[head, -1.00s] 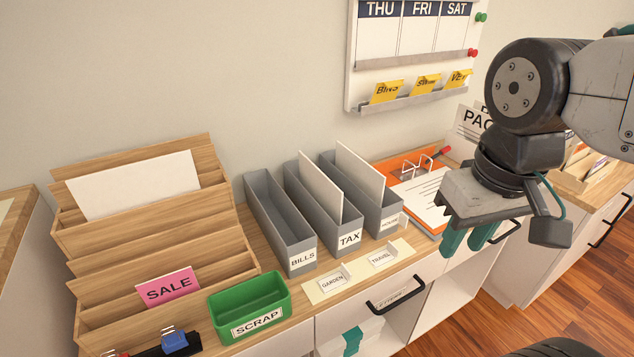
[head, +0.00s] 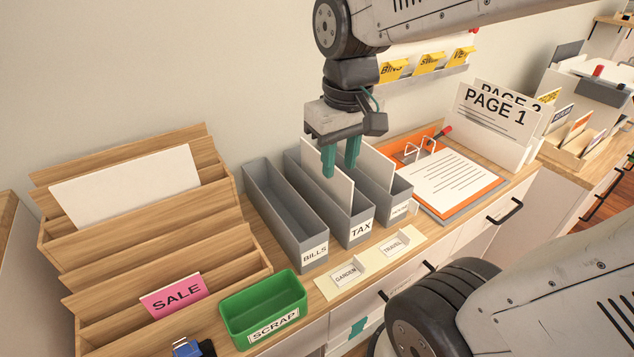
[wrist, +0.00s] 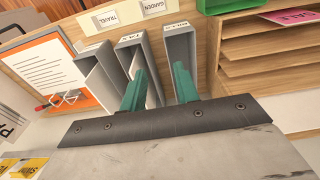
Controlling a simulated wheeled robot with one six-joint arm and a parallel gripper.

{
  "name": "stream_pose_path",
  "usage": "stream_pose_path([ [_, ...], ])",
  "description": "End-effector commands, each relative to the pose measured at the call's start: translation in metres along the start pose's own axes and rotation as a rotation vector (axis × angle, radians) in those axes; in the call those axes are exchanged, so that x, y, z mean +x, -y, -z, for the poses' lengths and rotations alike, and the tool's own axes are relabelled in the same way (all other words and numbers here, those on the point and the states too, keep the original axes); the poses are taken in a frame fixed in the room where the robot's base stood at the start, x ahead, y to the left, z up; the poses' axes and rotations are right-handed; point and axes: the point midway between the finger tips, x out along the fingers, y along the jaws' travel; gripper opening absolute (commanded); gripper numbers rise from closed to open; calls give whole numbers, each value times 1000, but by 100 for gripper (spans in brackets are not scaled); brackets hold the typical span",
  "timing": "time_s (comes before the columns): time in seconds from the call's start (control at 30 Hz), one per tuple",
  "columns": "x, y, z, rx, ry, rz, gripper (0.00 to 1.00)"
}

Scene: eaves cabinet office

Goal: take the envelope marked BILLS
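A narrow grey file box labelled BILLS (head: 285,213) stands on the counter and looks empty; it also shows in the wrist view (wrist: 181,48). I see no envelope marked BILLS. A plain white envelope or card (head: 333,192) stands in the grey box labelled TAX (head: 359,230), and another (head: 376,165) stands in the third grey box. A large blank white envelope or sheet (head: 125,186) leans in the wooden rack at left. My gripper (head: 341,165) is open and empty above the TAX box; in the wrist view its teal fingers (wrist: 161,72) are apart over the BILLS and TAX boxes.
The wooden rack (head: 150,250) holds a pink SALE card (head: 175,297). GARDEN and TRAVEL cards (head: 345,273) sit in front. An orange tray (head: 497,187) and PAGE 1 sheet (head: 495,115) are at right. Wall-board cards (head: 428,64) hang behind.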

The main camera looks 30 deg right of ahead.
Motion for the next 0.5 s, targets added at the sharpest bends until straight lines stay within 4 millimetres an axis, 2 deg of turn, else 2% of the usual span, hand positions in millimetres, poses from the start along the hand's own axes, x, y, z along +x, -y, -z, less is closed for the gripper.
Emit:
stream_pose_path([
  [0.03,10,-8,20,6,20,1,31],
  [0.1,24,-19,47,4,32,1,31],
  [0.3,73,-54,110,4,61,5,31],
  [0.4,93,-66,129,3,68,7,31],
  [0.5,105,-74,138,1,72,8,31],
])
